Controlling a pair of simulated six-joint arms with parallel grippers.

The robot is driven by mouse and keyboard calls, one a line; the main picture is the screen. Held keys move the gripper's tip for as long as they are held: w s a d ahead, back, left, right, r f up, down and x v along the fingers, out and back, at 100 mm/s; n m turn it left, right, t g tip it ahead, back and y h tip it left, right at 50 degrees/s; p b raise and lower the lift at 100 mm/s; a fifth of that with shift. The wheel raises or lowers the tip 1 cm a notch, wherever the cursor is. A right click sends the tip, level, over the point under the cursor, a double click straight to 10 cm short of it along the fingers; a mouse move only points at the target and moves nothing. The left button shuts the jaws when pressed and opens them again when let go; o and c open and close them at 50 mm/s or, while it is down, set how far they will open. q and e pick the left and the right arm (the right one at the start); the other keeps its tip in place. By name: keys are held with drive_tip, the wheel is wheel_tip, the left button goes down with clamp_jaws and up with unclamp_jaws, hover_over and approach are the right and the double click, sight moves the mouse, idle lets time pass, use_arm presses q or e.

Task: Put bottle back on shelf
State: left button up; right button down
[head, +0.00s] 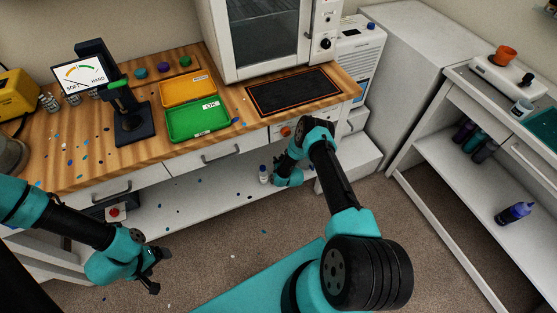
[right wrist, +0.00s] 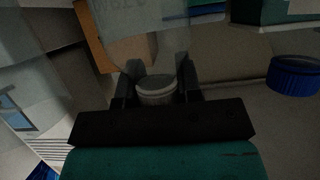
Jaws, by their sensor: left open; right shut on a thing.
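My right gripper (head: 286,176) reaches in at the lower shelf (head: 205,203) under the wooden workbench. In the right wrist view, its jaws (right wrist: 157,92) are shut around the pale cap or neck of a translucent bottle (right wrist: 145,38) with faint lettering. A small white bottle with a dark blue cap (head: 263,175) stands on the lower shelf just left of my right gripper. My left gripper (head: 154,272) is open and empty, low at the left in front of the bench.
A blue cap (right wrist: 294,75) shows beside the held bottle. A red button box (head: 115,212) sits at the lower shelf's left. A white unit (head: 348,165) stands right of my gripper. The right-hand rack holds several dark bottles and a purple bottle (head: 514,213) lying down.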

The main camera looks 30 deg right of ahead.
drive_tip(key=shift+f, duration=0.1)
drive_tip(key=c, duration=0.8)
unclamp_jaws()
drive_tip(key=shift+s+r, duration=0.1)
drive_tip(key=shift+r, duration=0.1)
drive_tip(key=v, duration=1.1)
drive_tip(key=shift+s+r, duration=0.2)
drive_tip(key=shift+s, duration=0.15)
